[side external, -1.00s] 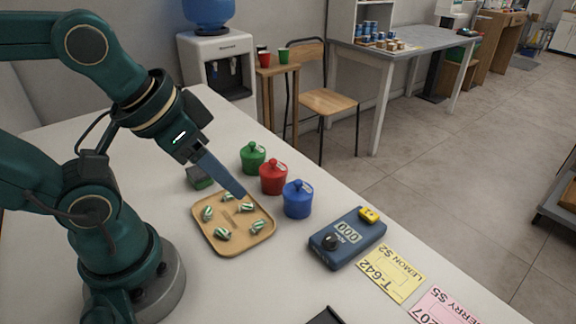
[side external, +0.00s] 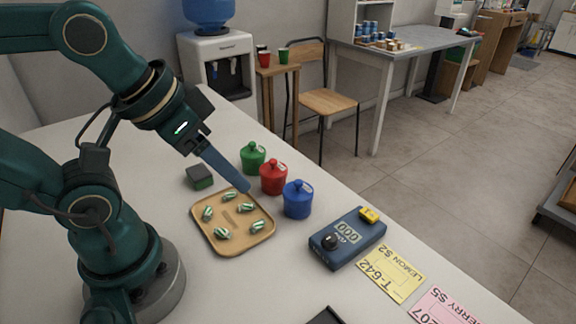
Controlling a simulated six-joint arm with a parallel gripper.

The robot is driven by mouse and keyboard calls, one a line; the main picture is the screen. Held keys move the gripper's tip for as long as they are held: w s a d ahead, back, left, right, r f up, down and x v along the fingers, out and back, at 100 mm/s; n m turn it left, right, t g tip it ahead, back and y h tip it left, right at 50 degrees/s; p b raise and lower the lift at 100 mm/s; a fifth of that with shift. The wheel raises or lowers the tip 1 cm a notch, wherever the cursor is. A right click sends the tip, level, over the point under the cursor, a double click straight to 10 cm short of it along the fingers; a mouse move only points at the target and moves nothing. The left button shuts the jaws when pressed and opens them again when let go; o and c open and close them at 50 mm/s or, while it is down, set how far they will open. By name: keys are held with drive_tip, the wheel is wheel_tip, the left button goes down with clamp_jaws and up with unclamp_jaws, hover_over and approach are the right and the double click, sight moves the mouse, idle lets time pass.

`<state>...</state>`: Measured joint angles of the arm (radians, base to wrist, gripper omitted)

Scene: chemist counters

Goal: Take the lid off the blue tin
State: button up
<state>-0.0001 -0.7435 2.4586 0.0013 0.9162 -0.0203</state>
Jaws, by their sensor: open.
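The blue tin (side external: 297,203) stands upright on the white counter at the right end of a row of three tins. Its lid (side external: 298,186), with a knob on top, sits on it. My gripper (side external: 246,190) is open, with long blue-grey fingers pointing down and right. In the picture its tips are over the far edge of the wooden tray, left of the blue tin and apart from its lid. The gap between the fingers is hard to see from this side.
A red tin (side external: 273,177) and a green tin (side external: 252,158) stand beside the blue one. The wooden tray (side external: 228,250) holds several striped sweets. A dark green block (side external: 199,177) lies behind it. A blue scale (side external: 346,240) and a yellow card (side external: 391,273) lie to the right.

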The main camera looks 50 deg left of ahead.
drive_tip(key=w+r, duration=0.3)
drive_tip(key=w, duration=0.2)
drive_tip(key=n+g, duration=0.2)
drive_tip(key=g, duration=0.2)
approach(299, 181)
drive_tip(key=shift+w+f, duration=0.2)
drive_tip(key=shift+f, duration=1.2)
drive_tip(key=shift+w+f, duration=0.2)
drive_tip(key=shift+f, duration=1.2)
drive_tip(key=shift+w+f, duration=0.25)
drive_tip(key=shift+f, duration=1.15)
clamp_jaws()
